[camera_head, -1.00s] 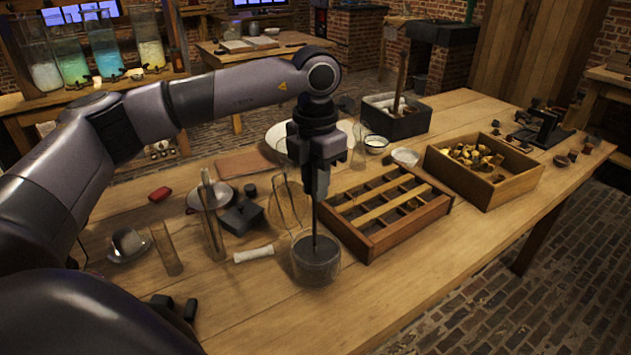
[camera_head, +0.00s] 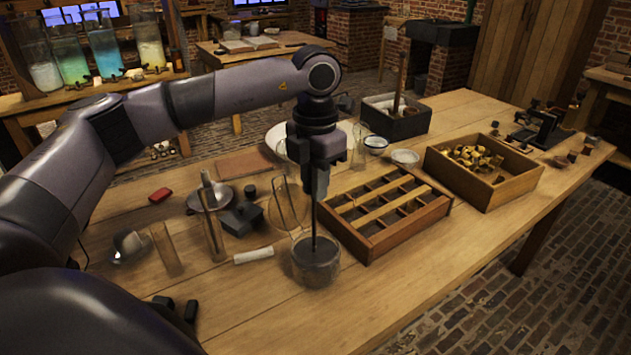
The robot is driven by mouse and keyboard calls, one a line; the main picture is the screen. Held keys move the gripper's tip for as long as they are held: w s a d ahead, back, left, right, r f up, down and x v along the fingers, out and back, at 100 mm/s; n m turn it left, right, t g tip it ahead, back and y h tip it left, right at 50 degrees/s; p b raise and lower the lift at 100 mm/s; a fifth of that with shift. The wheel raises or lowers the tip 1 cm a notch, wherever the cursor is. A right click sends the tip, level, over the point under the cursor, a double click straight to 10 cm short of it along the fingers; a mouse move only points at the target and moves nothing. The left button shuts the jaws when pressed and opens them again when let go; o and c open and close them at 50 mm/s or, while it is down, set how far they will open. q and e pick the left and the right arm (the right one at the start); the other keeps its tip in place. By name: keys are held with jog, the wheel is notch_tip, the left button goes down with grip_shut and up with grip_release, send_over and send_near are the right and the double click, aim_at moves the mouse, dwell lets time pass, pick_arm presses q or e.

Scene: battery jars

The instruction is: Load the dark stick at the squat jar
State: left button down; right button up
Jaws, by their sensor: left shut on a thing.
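The dark stick (camera_head: 314,222) is thin and upright. My left gripper (camera_head: 314,193) is shut on its upper part. The squat jar (camera_head: 317,275) is a wide, low glass jar standing on the table near the front edge. The stick's lower end is in the jar's dark contents or just at their surface; I cannot tell how deep. My left gripper is above the jar's rim. My right gripper is not in view.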

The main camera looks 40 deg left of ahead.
pick_arm(q)
jog(key=shift+r+p, duration=2.1)
jog(key=shift+r, duration=1.15)
